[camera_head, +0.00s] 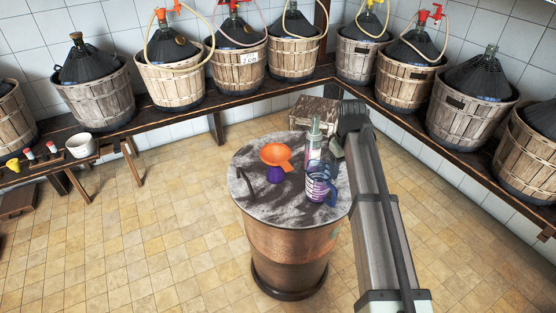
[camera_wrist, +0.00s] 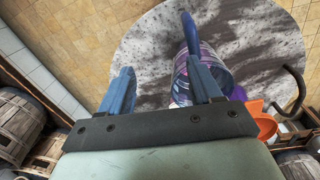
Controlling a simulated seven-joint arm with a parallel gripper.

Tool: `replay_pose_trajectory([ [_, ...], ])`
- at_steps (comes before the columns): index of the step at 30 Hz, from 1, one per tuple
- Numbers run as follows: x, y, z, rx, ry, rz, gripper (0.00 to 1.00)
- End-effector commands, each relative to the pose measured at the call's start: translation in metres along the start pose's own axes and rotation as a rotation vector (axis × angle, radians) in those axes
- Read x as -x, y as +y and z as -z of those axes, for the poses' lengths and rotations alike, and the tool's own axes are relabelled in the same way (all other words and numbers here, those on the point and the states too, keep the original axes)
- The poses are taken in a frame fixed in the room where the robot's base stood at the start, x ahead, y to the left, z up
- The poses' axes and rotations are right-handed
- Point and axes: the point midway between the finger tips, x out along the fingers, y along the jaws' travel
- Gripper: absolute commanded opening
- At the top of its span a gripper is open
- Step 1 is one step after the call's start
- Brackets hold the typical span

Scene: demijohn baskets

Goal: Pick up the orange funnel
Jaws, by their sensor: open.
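The orange funnel (camera_head: 276,155) sits on the round grey marbled top (camera_head: 250,200) of a copper-coloured drum. A small purple piece (camera_head: 275,174) shows just under it; I cannot tell whether they are joined. In the wrist view the funnel (camera_wrist: 265,125) shows at the lower right, partly hidden by my gripper body. My gripper (camera_wrist: 158,68) is open and empty, with blue fingers over the drum top. In the head view my gripper (camera_head: 338,148) is at the top's right back edge, right of the funnel, with a bottle between them.
A clear, purple-labelled jug (camera_head: 318,184) with a blue handle and a pale-topped bottle (camera_head: 314,138) stand right of the funnel. In the wrist view the jug (camera_wrist: 213,66) is close by the right finger. A dark curved handle (camera_head: 244,182) is at left. Basketed demijohns (camera_head: 290,52) line the wall benches.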

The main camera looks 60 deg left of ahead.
Motion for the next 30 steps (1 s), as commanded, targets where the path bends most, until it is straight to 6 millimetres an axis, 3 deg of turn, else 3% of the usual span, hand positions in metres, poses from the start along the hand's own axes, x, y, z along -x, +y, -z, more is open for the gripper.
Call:
replay_pose_trajectory([
  [1, 0.016, -0.018, 0.026, 0.031, 0.006, 0.006, 0.64],
  [6, 0.049, -0.078, 0.077, 0.103, 0.005, 0.040, 0.64],
  [10, 0.068, -0.113, 0.100, 0.141, 0.003, 0.060, 0.64],
  [15, 0.078, -0.133, 0.111, 0.164, 0.002, 0.070, 0.64],
  [23, 0.057, -0.137, 0.110, 0.166, -0.001, 0.072, 0.64],
  [30, 0.016, -0.140, 0.110, 0.165, -0.001, 0.072, 0.64],
])
